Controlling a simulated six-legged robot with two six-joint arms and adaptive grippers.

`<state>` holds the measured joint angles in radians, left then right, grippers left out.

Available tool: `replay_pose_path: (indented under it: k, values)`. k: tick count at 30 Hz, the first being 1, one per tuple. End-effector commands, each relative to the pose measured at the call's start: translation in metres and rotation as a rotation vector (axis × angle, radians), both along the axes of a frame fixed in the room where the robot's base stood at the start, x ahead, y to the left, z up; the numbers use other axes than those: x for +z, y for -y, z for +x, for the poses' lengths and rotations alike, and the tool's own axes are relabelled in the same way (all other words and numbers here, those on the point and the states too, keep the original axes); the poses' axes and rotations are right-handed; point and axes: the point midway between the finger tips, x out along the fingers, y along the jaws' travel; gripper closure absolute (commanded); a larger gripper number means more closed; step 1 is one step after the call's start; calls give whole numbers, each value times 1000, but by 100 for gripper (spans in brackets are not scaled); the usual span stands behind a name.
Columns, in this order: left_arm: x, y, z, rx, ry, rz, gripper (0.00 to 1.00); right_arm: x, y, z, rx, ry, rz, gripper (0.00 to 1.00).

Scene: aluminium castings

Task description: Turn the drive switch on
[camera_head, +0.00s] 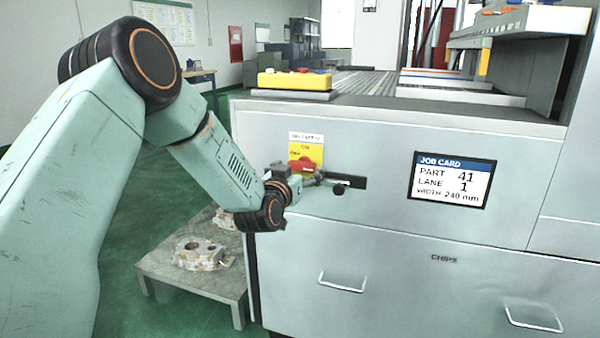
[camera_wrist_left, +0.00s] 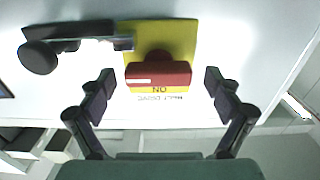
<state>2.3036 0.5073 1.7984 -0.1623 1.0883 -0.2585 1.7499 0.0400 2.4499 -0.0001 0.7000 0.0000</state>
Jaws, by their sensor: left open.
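The drive switch is a red rotary handle (camera_head: 302,166) on a yellow plate (camera_head: 313,152), set in the machine's pale front panel. In the left wrist view the red handle (camera_wrist_left: 158,74) lies crosswise between my fingers, with the word ON upside down beside it on the yellow plate (camera_wrist_left: 180,32). My left gripper (camera_head: 306,180) is close in front of the switch in the head view. In the left wrist view my left gripper (camera_wrist_left: 157,90) is open, one finger on each side of the handle with a gap. My right gripper is not in view.
A black slot with a round knob (camera_head: 339,188) is right beside the switch; the knob also shows in the left wrist view (camera_wrist_left: 38,57). A job card screen (camera_head: 452,181) is further right. A low table (camera_head: 160,268) with castings (camera_head: 202,255) stands below the arm.

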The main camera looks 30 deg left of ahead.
Motion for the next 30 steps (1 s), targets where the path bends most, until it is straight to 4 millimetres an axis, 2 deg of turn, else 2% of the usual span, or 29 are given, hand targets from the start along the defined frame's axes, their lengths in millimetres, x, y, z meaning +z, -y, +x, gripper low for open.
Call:
replay_pose_path:
  k: [7, 26, 30]
  values:
    - [0, 1, 1, -2, -1, 0, 10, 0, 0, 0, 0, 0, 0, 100]
    - [0, 3, 2, -5, -1, 1, 64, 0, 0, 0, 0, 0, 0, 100]
    - [0, 3, 2, -5, 0, -5, 64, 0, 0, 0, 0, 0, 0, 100]
